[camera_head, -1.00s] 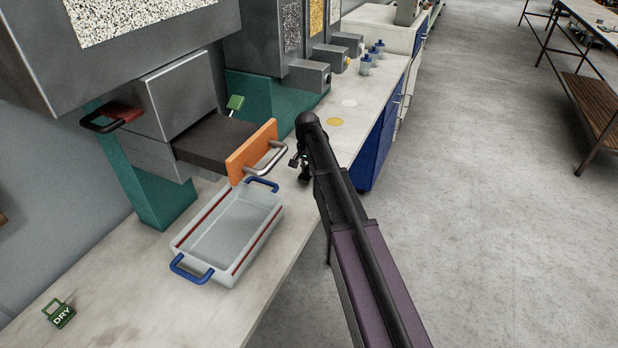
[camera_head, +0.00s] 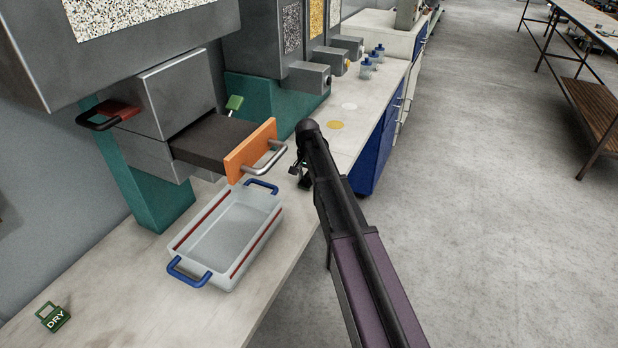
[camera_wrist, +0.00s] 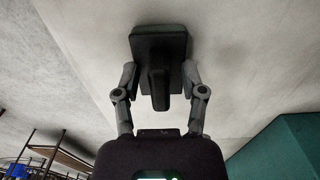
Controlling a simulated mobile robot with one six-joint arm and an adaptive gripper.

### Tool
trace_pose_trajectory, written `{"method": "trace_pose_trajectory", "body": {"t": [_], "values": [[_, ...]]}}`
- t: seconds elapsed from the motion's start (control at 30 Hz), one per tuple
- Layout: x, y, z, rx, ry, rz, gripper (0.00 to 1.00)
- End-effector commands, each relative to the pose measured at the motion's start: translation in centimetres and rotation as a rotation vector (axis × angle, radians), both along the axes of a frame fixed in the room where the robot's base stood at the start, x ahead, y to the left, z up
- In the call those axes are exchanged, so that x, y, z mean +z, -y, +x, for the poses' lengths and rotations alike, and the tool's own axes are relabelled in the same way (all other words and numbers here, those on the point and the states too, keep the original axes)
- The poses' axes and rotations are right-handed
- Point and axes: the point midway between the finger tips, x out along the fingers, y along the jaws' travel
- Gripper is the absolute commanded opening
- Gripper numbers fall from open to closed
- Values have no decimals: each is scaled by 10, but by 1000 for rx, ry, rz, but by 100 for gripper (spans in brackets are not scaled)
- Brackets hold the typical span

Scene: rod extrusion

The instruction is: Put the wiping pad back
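The wiping pad (camera_wrist: 158,45) is a dark block with a dark green edge and a black handle (camera_wrist: 159,88). In the wrist view it is against the pale worktop, with a shadow beside it. My gripper (camera_wrist: 159,78) has its two fingers spread, one on each side of the handle, with gaps visible between. In the head view my gripper (camera_head: 300,168) is low over the worktop, right of the orange-fronted drawer, and a dark green piece of the pad (camera_head: 304,183) shows beneath it. My arm hides much of this spot.
A grey tray (camera_head: 189,242) with blue handles stands on the worktop below the pulled-out drawer with an orange front (camera_head: 247,152). A green DRY tag (camera_head: 53,318) lies front left. The worktop's right edge is close.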

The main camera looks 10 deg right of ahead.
Motion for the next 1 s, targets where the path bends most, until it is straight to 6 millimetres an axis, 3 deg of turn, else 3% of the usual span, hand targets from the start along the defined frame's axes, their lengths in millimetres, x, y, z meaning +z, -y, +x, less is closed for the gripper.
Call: {"method": "trace_pose_trajectory", "body": {"t": [0.47, 1.0], "values": [[4, 0, 0, 0, 0, 0, 56], [42, -1, 0, 1, 0, 0, 56]]}}
